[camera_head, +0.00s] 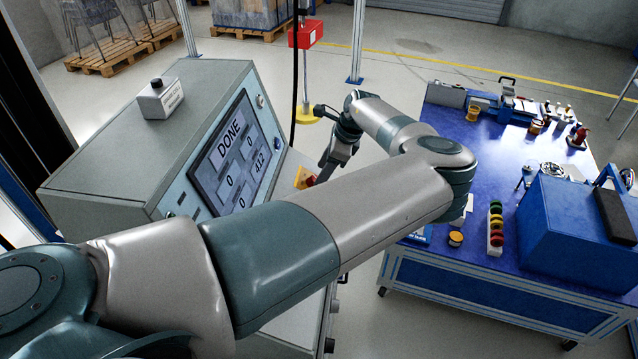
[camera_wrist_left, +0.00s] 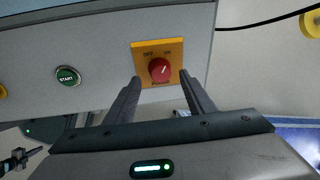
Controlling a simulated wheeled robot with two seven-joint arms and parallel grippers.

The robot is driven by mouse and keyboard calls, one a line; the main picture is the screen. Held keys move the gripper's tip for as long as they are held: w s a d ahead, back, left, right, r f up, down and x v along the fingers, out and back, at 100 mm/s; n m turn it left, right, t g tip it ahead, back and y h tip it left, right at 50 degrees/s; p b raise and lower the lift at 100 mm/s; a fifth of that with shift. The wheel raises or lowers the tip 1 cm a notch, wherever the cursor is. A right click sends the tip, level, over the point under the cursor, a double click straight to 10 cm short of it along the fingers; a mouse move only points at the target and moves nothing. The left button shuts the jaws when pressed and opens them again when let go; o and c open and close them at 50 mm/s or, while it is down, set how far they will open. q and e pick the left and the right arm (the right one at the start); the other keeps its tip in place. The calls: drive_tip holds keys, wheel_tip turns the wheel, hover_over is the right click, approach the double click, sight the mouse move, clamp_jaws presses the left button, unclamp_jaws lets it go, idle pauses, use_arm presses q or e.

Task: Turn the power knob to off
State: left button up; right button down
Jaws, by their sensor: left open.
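The power knob (camera_wrist_left: 159,69) is a red dial on a yellow plate (camera_wrist_left: 143,47) marked OFF at left and ON at right. Its white pointer mark leans up and to the right, toward ON. In the head view the yellow plate (camera_head: 301,176) shows at the right end of the console, partly hidden by my left gripper. My left gripper (camera_wrist_left: 160,88) is open, with its two fingers apart below and either side of the knob in the wrist view. It also shows in the head view (camera_head: 323,176). I cannot tell whether the fingers touch anything. My right gripper is out of view.
The grey console (camera_head: 150,135) has a screen (camera_head: 228,155) reading DONE and a small box (camera_head: 160,98) on top. A green START button (camera_wrist_left: 67,76) sits left of the knob. A blue workbench (camera_head: 480,140) with tools and a blue box (camera_head: 570,220) stands at right.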

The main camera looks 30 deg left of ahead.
use_arm(q)
drive_tip(key=shift+a+f+p, duration=0.2)
drive_tip(key=shift+f+p, duration=0.15)
drive_tip(key=shift+f, duration=0.05)
drive_tip(key=shift+x, duration=1.15)
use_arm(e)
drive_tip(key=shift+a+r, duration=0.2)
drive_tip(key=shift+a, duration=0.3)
use_arm(q)
drive_tip(key=c, duration=1)
drive_tip(key=shift+c, duration=0.3)
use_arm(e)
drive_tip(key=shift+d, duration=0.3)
use_arm(q)
drive_tip(key=shift+o, duration=0.2)
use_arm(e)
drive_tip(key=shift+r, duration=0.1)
